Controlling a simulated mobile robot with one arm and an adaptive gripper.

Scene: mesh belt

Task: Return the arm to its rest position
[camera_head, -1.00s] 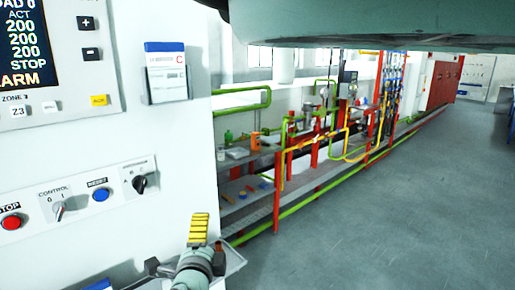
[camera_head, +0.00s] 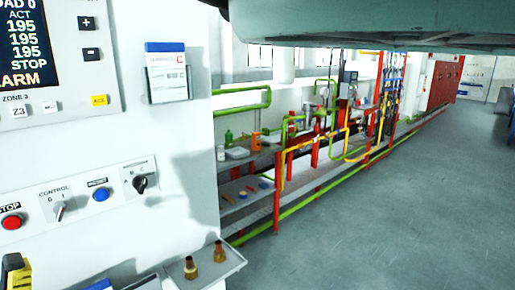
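The large teal shape across the top is a link of my arm. Its shadow, or that of another part, falls on the panel.
A small grey tray (camera_head: 232,263) at the panel's foot holds two brass fittings (camera_head: 219,251), standing upright. A shelf to the right carries an orange cup (camera_head: 256,142) and a green bottle (camera_head: 229,137). Red, green and yellow pipes run behind. The grey floor (camera_head: 390,220) on the right is clear.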

